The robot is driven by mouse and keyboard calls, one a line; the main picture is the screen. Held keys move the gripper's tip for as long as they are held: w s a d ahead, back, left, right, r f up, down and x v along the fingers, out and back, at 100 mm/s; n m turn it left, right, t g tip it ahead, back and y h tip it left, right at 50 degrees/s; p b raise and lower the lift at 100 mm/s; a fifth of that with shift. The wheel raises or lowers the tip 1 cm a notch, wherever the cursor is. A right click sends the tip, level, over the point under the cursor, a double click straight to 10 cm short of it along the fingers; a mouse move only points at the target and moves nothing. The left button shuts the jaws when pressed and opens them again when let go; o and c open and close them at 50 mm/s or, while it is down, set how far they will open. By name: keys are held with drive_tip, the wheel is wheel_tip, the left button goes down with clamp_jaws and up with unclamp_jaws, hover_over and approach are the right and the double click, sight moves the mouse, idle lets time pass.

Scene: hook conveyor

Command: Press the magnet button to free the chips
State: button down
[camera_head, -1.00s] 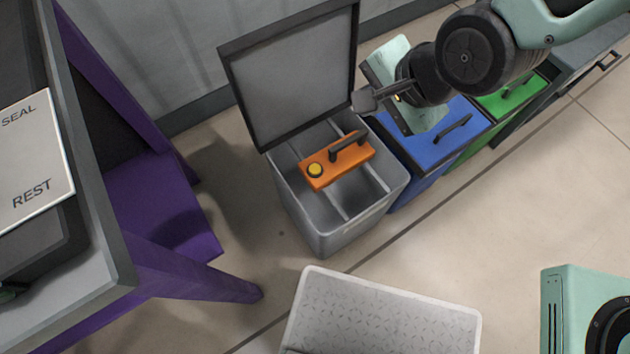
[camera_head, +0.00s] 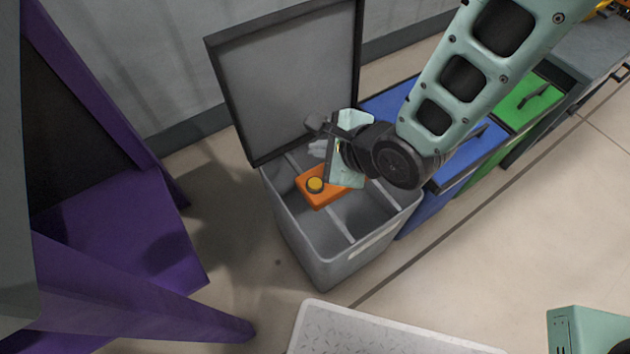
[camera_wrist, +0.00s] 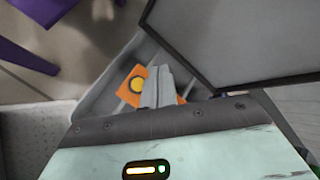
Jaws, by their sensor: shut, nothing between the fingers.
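An orange magnet block (camera_head: 312,196) with a round yellow button (camera_head: 315,185) lies across the dividers of an open grey bin (camera_head: 345,262). In the wrist view the orange block (camera_wrist: 127,96) and yellow button (camera_wrist: 136,85) are just left of my fingers. The block's black handle is hidden behind my wrist. My gripper (camera_head: 317,149) is shut and empty, above the far side of the block and apart from the button, as far as I can tell. It also shows in the wrist view (camera_wrist: 158,75), with both fingers together. I cannot make out any chips.
The bin's raised lid (camera_head: 290,80) stands close behind my gripper. A blue bin (camera_head: 395,100) and a green bin (camera_head: 527,103) are to the right. A purple frame (camera_head: 110,230) is at left. A light textured platform (camera_head: 380,335) is in front; floor between is clear.

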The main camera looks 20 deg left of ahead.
sight(320, 186)
drive_tip(key=shift+f+b, duration=3.4)
drive_tip(key=shift+f, duration=0.95)
drive_tip(key=shift+f, duration=0.4)
drive_tip(key=shift+f+b, duration=0.45)
drive_tip(key=shift+r, duration=0.1)
drive_tip(key=shift+r+p, duration=0.75)
drive_tip(key=shift+p, duration=0.05)
drive_tip(key=shift+r+p, duration=2.15)
drive_tip(key=shift+r, duration=0.4)
